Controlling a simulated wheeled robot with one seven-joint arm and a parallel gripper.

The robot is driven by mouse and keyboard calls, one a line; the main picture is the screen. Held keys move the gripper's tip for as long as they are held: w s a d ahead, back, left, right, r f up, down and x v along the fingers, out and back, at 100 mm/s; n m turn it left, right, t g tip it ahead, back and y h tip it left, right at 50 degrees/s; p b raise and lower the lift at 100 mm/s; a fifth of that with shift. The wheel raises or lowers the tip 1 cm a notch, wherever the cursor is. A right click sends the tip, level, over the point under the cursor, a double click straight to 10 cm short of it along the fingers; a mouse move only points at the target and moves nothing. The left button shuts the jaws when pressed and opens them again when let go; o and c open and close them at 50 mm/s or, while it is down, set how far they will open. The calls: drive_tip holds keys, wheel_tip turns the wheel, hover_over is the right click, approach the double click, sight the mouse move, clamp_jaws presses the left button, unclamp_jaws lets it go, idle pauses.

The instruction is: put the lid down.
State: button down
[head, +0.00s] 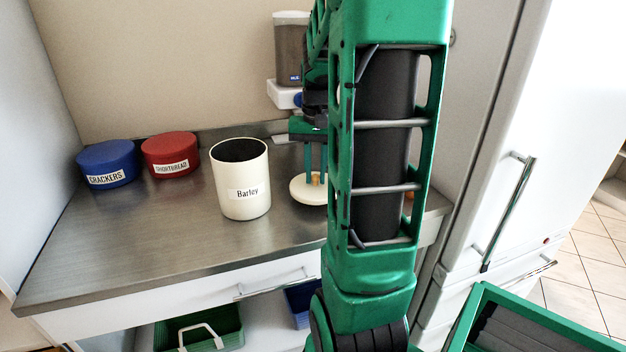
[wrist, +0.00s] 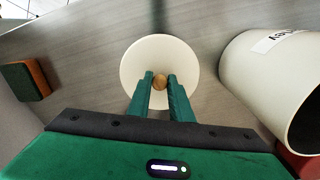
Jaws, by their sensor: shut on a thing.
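The lid (head: 308,191) is a cream disc with a small wooden knob. In the head view it is right of the Barley canister, at or just above the worktop, partly hidden by my arm. I cannot tell whether it touches the worktop. My gripper (head: 316,180) points down over it, shut on the knob. In the wrist view the lid (wrist: 160,48) lies flat between the fingertips of my gripper (wrist: 160,82). The cream Barley canister (head: 240,180) stands upright with its top open and dark inside. It also shows in the wrist view (wrist: 262,80).
Blue Crackers (head: 106,160) and red Shortbread (head: 170,152) tins stand at the back left. A dispenser (head: 291,50) hangs on the back wall. A green and orange block (wrist: 26,80) lies near the lid. The front left worktop (head: 130,235) is clear.

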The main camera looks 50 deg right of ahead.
sight(316, 177)
drive_tip(key=shift+f, duration=1)
drive_tip(key=shift+f, duration=0.15)
drive_tip(key=c, duration=1.6)
unclamp_jaws()
wheel_tip(316, 177, up, 12)
drive_tip(key=s+a+f+n, duration=0.1)
drive_tip(key=s+a+f, duration=0.2)
drive_tip(key=s+a, duration=0.1)
drive_tip(key=s+a+f+n, duration=0.2)
drive_tip(key=s+a+f, duration=0.2)
drive_tip(key=a, duration=0.3)
drive_tip(key=s+a+f+n, duration=0.1)
drive_tip(key=s+a+f, duration=0.3)
drive_tip(key=s+a, duration=0.1)
drive_tip(key=shift+s+a, duration=0.2)
drive_tip(key=shift+s, duration=0.3)
